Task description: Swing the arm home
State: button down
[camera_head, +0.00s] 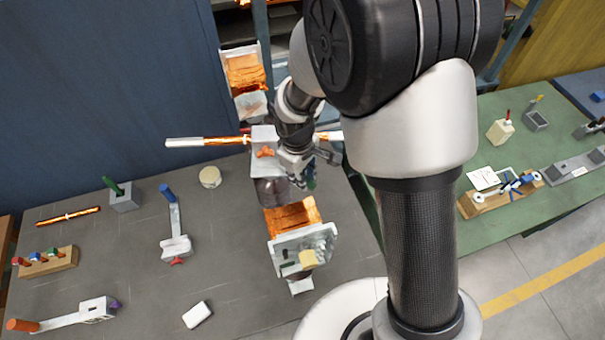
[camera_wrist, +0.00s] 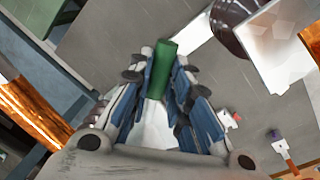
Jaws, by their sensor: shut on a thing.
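My gripper (camera_head: 308,168) hangs over the grey bench near its back edge, beside a white and dark piece of equipment. In the wrist view my gripper (camera_wrist: 162,85) has its blue-padded fingers closed on a green-ended piece (camera_wrist: 161,68). Its green end stands out past the fingertips, and a pale part shows between the fingers. In the head view only a small dark green bit shows under the gripper; the rest of the piece is hidden. My arm stands bent in the middle of the head view and covers part of the bench.
The grey bench (camera_head: 235,285) holds a grey block with a green handle (camera_head: 122,196), a blue-handled grey piece (camera_head: 174,225), a wooden rack (camera_head: 46,262) and a white block (camera_head: 197,314). Orange-lined bins (camera_head: 303,238) stand close by the gripper. A green table (camera_head: 490,150) lies to the right.

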jog(key=shift+s+a, duration=0.1)
jog(key=s+a+m+b, duration=0.1)
jog(key=a+m+b, duration=0.2)
jog(key=a+m, duration=0.4)
jog(key=s+a+m+g+b, duration=0.1)
jog(key=a+m+b, duration=0.2)
jog(key=a+m, duration=0.3)
jog(key=shift+s+a+m, duration=0.3)
jog(key=shift+a+m, duration=0.1)
jog(key=shift+m, duration=0.7)
jog(key=c, duration=1.5)
grip_release()
jog(key=shift+g, duration=0.3)
